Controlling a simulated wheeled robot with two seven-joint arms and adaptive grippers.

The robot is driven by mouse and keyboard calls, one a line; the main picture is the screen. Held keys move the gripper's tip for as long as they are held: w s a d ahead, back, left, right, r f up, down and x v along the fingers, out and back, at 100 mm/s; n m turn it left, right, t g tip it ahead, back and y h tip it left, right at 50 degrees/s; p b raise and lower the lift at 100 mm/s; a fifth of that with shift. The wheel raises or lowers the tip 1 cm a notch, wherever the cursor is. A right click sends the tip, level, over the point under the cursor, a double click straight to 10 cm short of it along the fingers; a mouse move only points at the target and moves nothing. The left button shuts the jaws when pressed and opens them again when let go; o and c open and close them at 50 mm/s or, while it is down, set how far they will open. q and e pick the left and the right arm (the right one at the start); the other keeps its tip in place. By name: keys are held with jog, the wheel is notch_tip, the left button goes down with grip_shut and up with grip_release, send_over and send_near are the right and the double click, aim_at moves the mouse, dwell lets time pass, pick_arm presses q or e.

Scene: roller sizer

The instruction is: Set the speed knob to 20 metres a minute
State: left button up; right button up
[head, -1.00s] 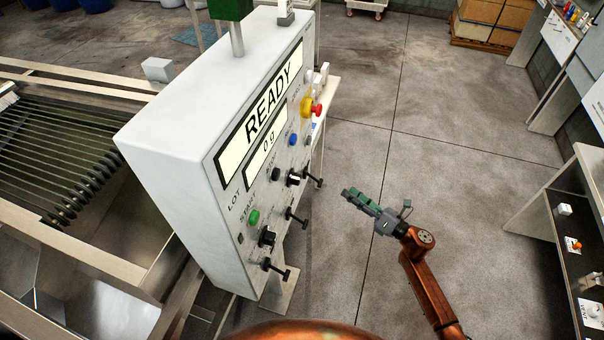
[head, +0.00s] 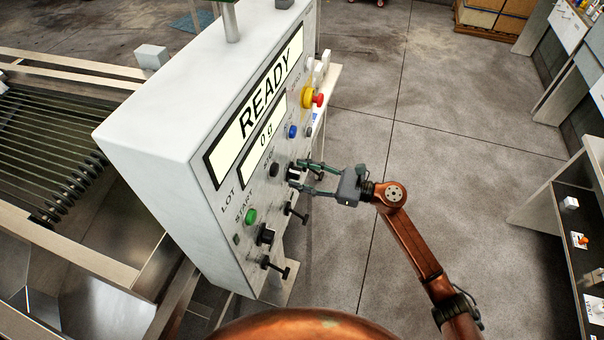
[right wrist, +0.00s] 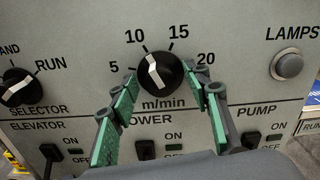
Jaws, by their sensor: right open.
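The speed knob (right wrist: 158,75) is black with a white pointer line, on the grey panel above "m/min" in the right wrist view. Marks 5, 10, 15 and 20 arc around it, and the pointer leans up and left, near 10. My right gripper (right wrist: 165,82) is open, with one green-padded finger on each side of the knob; I cannot tell whether they touch it. In the head view the right gripper (head: 296,175) is at the panel face, and its fingers partly hide the knob. My left gripper is not in view.
The selector knob (right wrist: 20,87) is left of the speed knob, and the lamps button (right wrist: 288,65) is right. Switch levers (head: 275,267) stick out below. A red emergency button (head: 317,99) is farther along the panel. Open floor (head: 430,130) lies to the right.

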jog(key=c, duration=1.2)
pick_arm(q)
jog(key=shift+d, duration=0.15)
pick_arm(e)
jog(key=shift+o, duration=0.2)
